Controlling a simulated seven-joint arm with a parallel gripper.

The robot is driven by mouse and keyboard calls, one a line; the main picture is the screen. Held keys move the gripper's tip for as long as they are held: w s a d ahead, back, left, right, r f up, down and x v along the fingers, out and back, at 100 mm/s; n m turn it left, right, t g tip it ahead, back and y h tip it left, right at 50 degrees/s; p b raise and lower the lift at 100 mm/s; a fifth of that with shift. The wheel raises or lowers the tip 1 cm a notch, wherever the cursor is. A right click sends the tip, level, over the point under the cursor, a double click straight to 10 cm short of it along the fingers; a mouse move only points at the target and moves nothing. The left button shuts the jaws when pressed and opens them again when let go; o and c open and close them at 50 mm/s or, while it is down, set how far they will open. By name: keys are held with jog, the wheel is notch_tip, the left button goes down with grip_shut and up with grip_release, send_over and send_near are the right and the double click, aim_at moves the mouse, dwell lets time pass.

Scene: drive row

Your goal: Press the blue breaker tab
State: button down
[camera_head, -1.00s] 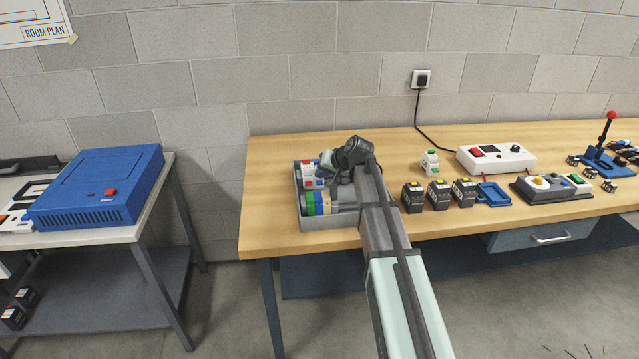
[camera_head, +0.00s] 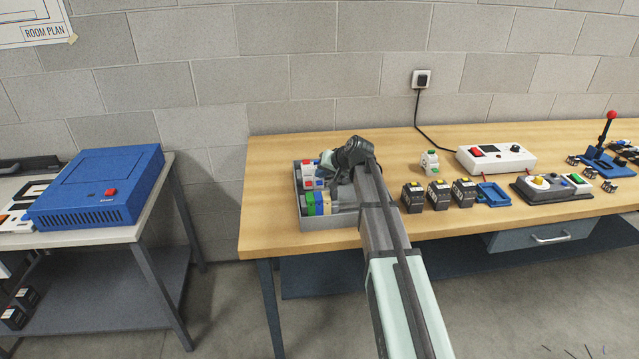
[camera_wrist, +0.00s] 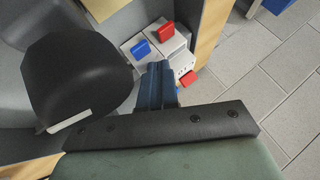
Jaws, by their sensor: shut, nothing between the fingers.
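White breaker blocks stand in the grey tray (camera_head: 328,223) at the left end of the workbench. In the wrist view, the blue breaker tab (camera_wrist: 141,49) stands up from a white block, left of and below a red tab (camera_wrist: 165,32). A second red tab (camera_wrist: 189,78) shows to the right of my fingers. My gripper (camera_wrist: 157,66) is shut and empty, with its tips close to the blue tab, just below and right of it in the picture. I cannot tell whether they touch. In the head view my wrist partly covers the tray.
Green, blue and cream blocks (camera_head: 318,204) sit at the tray's front. A small white block with green (camera_head: 430,162) and several black modules (camera_head: 438,194) stand to the right. A blue box (camera_head: 95,185) is on the left table.

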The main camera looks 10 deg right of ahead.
aim_at(322, 183)
jog(key=shift+f, duration=0.15)
jog(key=shift+f, duration=0.25)
jog(key=shift+s+f, duration=0.15)
jog(key=shift+f, duration=0.7)
dwell(1.3)
jog(key=shift+r, duration=0.1)
dwell(0.5)
jog(key=shift+w+d+r, duration=0.15)
jog(key=shift+w+r, duration=0.3)
jog(key=shift+r, duration=0.05)
jog(key=shift+w+r, duration=0.25)
jog(key=shift+r, duration=0.45)
jog(key=shift+s+r, duration=0.2)
jog(key=shift+r, duration=0.75)
jog(key=shift+s+r, duration=0.15)
jog(key=shift+r, duration=0.8)
